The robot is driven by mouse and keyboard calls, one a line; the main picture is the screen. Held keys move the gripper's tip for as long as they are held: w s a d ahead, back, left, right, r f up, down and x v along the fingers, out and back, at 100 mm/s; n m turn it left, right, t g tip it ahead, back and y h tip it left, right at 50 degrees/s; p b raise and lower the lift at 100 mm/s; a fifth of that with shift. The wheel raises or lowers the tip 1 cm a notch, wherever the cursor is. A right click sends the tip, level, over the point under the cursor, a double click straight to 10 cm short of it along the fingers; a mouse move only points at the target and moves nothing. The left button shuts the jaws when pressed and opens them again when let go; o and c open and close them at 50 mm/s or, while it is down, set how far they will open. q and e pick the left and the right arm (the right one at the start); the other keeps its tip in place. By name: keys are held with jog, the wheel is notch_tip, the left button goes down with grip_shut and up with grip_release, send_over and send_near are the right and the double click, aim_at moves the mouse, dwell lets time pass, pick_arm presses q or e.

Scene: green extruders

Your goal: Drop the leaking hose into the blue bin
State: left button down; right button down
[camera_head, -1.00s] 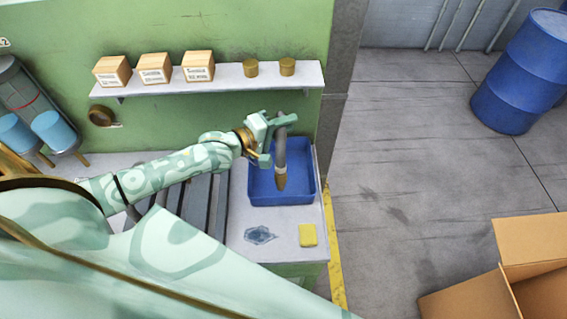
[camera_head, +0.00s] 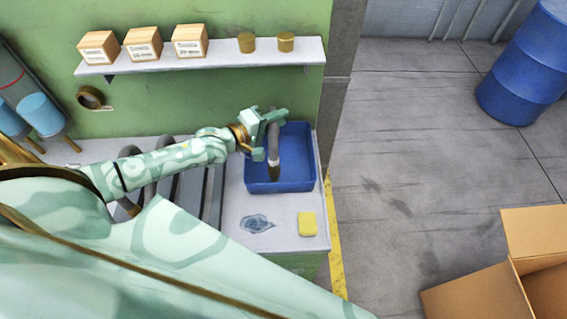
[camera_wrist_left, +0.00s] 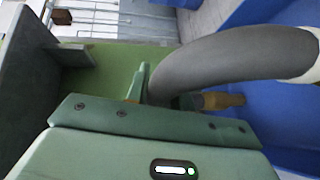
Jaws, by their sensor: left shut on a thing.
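The grey hose (camera_head: 273,143) hangs from my left gripper (camera_head: 266,130), with its brass-coloured end pointing down over the blue bin (camera_head: 296,186). My left gripper is shut on the hose near its upper part. The bin is open-topped and stands on the bench beside the wall. In the left wrist view the hose (camera_wrist_left: 235,57) curves away from the jaws to the right, and the bin's blue wall (camera_wrist_left: 285,115) fills the right side. I cannot tell whether the hose end touches the bin's floor. My right gripper is not in view.
A wall shelf (camera_head: 220,57) with boxes and brass tins runs behind the bin. A yellow sponge (camera_head: 307,223) and a wet patch (camera_head: 257,222) lie in front of it. Dark slats (camera_head: 207,195) are to its left. A blue drum (camera_head: 522,65) and cardboard box (camera_head: 480,297) stand on the floor.

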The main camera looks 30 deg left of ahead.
pick_arm(q)
jog(key=c, duration=1.1)
grip_release()
jog(key=p+v, duration=0.1)
jog(key=v, duration=1.5)
jog(key=shift+s+a+r+p, duration=0.1)
jog(key=shift+s+a+p, duration=0.05)
jog(key=shift+p, duration=0.2)
